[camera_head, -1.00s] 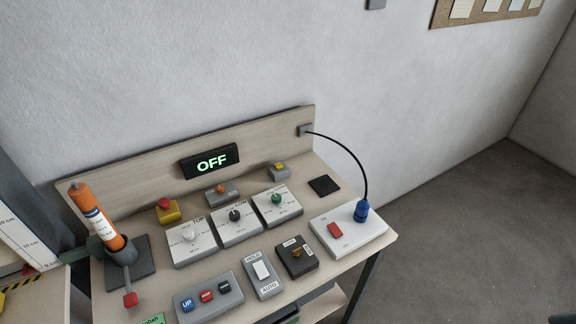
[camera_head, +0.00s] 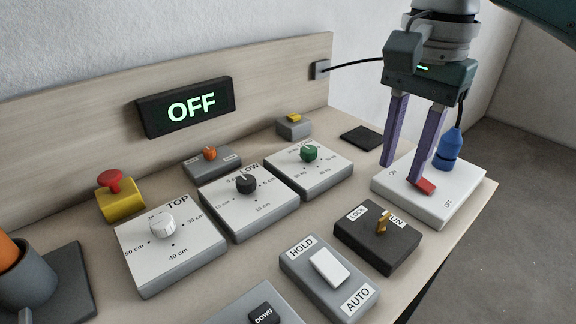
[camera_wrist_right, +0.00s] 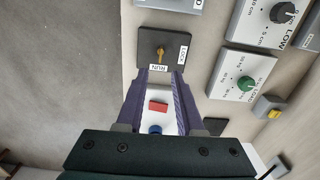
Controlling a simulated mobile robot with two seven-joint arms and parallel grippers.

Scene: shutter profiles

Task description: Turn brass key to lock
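The brass key (camera_head: 383,223) stands in a black switch box (camera_head: 363,245) near the front right of the bench. A LOCK label lies to its left and a RUN label to its right. In the wrist view the key (camera_wrist_right: 160,53) points along toward the RUN label. My right gripper (camera_head: 403,173) is open and empty, its two purple fingers pointing down behind the key box, over the white box with the red rocker switch. The fingers are apart from the key. My left gripper is not in view.
The white box (camera_head: 452,205) carries a red rocker (camera_head: 424,186) and a blue plug (camera_head: 449,149) with a black cable. A HOLD/AUTO switch box (camera_head: 328,275) sits left of the key box. Dial boxes, including the green knob (camera_head: 309,153), stand behind. The display (camera_head: 186,107) reads OFF.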

